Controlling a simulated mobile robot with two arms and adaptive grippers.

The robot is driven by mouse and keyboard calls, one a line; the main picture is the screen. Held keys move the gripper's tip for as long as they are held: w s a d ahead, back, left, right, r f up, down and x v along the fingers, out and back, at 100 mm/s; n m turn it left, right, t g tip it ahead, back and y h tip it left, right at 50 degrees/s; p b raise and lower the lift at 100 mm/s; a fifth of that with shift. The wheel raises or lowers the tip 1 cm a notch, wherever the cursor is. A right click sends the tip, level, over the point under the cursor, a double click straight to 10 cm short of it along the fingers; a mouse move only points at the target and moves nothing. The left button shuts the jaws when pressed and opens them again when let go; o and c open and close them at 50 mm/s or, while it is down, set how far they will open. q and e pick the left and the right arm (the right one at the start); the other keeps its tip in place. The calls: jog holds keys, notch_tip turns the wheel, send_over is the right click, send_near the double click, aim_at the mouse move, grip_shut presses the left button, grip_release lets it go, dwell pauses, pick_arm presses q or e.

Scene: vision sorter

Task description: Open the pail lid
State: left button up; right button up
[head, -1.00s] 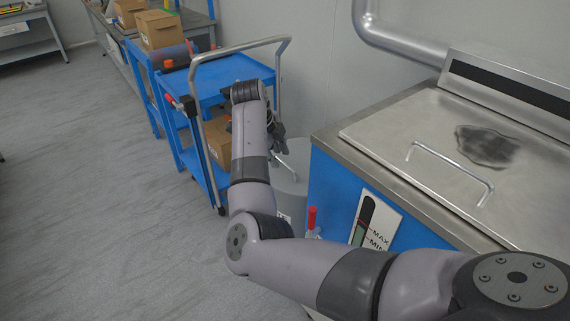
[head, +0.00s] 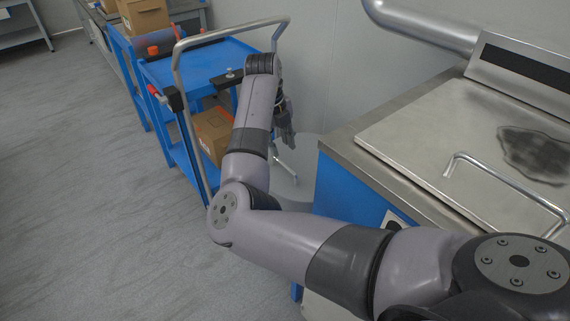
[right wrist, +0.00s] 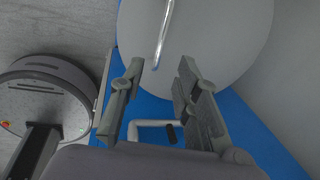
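The pail (head: 305,188) is a grey round container on the floor between the blue cart and the metal-topped machine, partly hidden behind my right arm. Its round pale grey lid (right wrist: 225,40) fills the upper part of the right wrist view. A bent metal bar handle (head: 285,167) stands on the lid. The handle also shows in the right wrist view (right wrist: 166,30). My right gripper (head: 286,132) points down above the pail. In the right wrist view its two fingers (right wrist: 158,72) are spread apart and empty, with the handle's near end in line with the gap. My left gripper is not in view.
The blue cart (head: 205,68) with its metal push bar and a cardboard box (head: 213,132) on a lower shelf stands left of the pail. The machine's steel top (head: 400,125) is close on the right. Open floor (head: 80,200) lies left.

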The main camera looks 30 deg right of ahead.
aim_at(286, 166)
jog(key=f, duration=0.3)
jog(key=d+f+b, duration=0.1)
jog(key=f, duration=0.2)
jog(key=shift+d+f, duration=0.15)
jog(key=shift+f, duration=0.1)
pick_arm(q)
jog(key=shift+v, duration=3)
pick_arm(e)
jog(key=shift+d+f, duration=0.15)
jog(key=shift+f, duration=0.5)
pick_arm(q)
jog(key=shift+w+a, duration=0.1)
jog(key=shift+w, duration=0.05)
pick_arm(e)
jog(key=shift+c, duration=0.2)
grip_shut()
